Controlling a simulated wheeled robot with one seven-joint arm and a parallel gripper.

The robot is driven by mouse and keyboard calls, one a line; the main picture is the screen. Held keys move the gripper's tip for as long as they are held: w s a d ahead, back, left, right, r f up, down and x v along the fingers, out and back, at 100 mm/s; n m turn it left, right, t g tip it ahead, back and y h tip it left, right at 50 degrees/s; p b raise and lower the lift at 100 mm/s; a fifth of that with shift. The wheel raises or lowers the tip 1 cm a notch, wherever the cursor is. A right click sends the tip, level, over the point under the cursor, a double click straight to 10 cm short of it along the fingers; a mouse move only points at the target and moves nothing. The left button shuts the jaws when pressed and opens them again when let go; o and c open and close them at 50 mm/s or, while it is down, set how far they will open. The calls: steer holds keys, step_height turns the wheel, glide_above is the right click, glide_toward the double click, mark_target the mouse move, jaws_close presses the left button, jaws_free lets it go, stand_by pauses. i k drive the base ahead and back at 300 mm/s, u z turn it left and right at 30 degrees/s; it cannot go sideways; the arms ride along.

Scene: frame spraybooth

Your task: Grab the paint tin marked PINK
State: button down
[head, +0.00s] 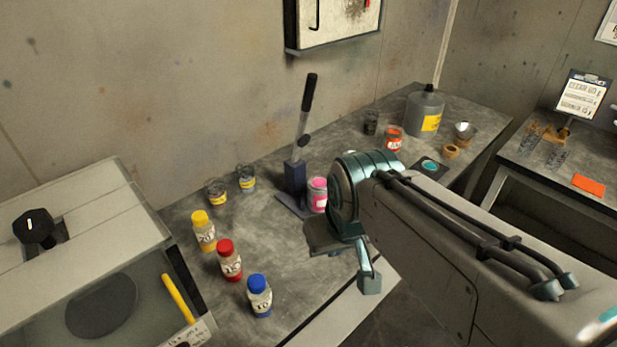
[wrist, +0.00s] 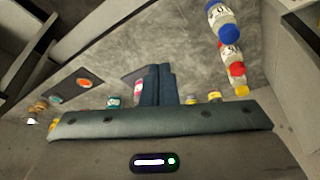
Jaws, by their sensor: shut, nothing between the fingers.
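A small tin with a bright pink label (head: 318,193) stands on the grey workbench, beside the base of a dark lever press. Its lettering is too small to read. In the head view my arm's wrist is just to its right and nearer. My gripper (head: 369,282) is in front of and right of the tin, apart from it, near the bench's front edge. In the wrist view the fingers (wrist: 158,84) are together and empty. The pink tin (wrist: 138,91) shows there just left of them, partly hidden by the gripper body.
The lever press (head: 295,175) stands left of the pink tin. Yellow (head: 204,231), red (head: 230,261) and blue-capped (head: 259,296) bottles stand front left. An orange-red tin (head: 393,139) and a grey jug (head: 426,112) stand at the back right. The bench middle is mostly clear.

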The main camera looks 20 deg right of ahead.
mark_target(316, 199)
steer(key=z, duration=2.55)
steer(key=i, duration=1.6)
steer(key=u, duration=3.45)
steer(key=i, duration=0.5)
